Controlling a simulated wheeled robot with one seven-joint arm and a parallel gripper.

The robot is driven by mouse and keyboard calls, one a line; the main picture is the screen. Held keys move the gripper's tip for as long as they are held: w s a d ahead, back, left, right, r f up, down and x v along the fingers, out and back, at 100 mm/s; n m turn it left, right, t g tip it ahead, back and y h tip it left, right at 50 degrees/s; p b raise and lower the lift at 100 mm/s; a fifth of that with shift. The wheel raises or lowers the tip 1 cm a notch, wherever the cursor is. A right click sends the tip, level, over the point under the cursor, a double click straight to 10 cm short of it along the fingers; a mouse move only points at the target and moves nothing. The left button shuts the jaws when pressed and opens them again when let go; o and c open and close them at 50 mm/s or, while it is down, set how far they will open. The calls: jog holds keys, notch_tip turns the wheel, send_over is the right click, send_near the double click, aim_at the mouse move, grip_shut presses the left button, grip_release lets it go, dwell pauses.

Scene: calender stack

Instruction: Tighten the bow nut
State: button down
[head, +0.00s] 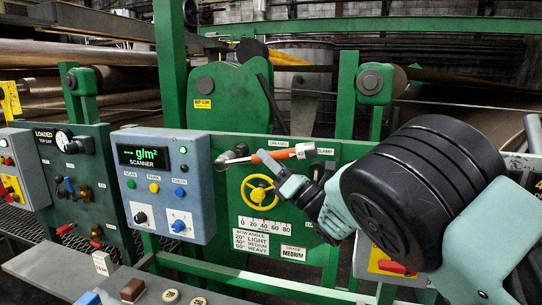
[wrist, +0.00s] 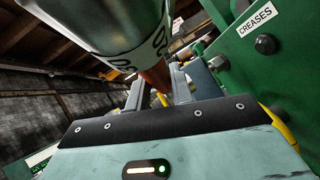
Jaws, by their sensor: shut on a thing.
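A wrench with an orange handle (head: 267,156) and a pale end (head: 305,151) lies nearly level across the green panel, below the CREASES label. Its grey metal head (head: 224,160) is at the left; I cannot tell if it sits on the bow nut, which I cannot make out. My gripper (head: 270,163) is shut on the orange part. In the wrist view, the orange neck (wrist: 157,78) is between my fingers (wrist: 162,95), with the wide pale cylinder (wrist: 120,35) above. A yellow handwheel (head: 258,190) is below the wrench, above a bow angle scale (head: 265,225) with a red mark near 40.
The blue-grey scanner box (head: 165,185) stands out left of the wrench. A GRADE MEDIUM card (head: 293,253) hangs lower right of the scale. The wrist view shows a dark bolt (wrist: 265,44) below the CREASES label (wrist: 255,20). A ledge with buttons (head: 190,290) runs along the front.

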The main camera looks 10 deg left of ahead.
jog(key=shift+r+g+p, duration=0.3)
jog(key=shift+r+p, duration=0.35)
jog(key=shift+p, duration=0.55)
jog(key=shift+a+r+n+h+p, duration=0.15)
jog(key=shift+n+h+p, duration=0.15)
jog(key=shift+p, duration=0.45)
jog(key=shift+r+g+p, duration=0.25)
jog(key=shift+g+p, duration=0.15)
jog(key=shift+p, duration=0.35)
jog(key=w+b, duration=0.1)
jog(key=w+f+b, duration=0.1)
jog(key=shift+b, duration=0.3)
jog(key=shift+w+r+b, duration=0.25)
jog(key=shift+w+b, duration=0.55)
jog(key=shift+w, duration=0.2)
jog(key=c, duration=2)
grip_release()
grip_shut()
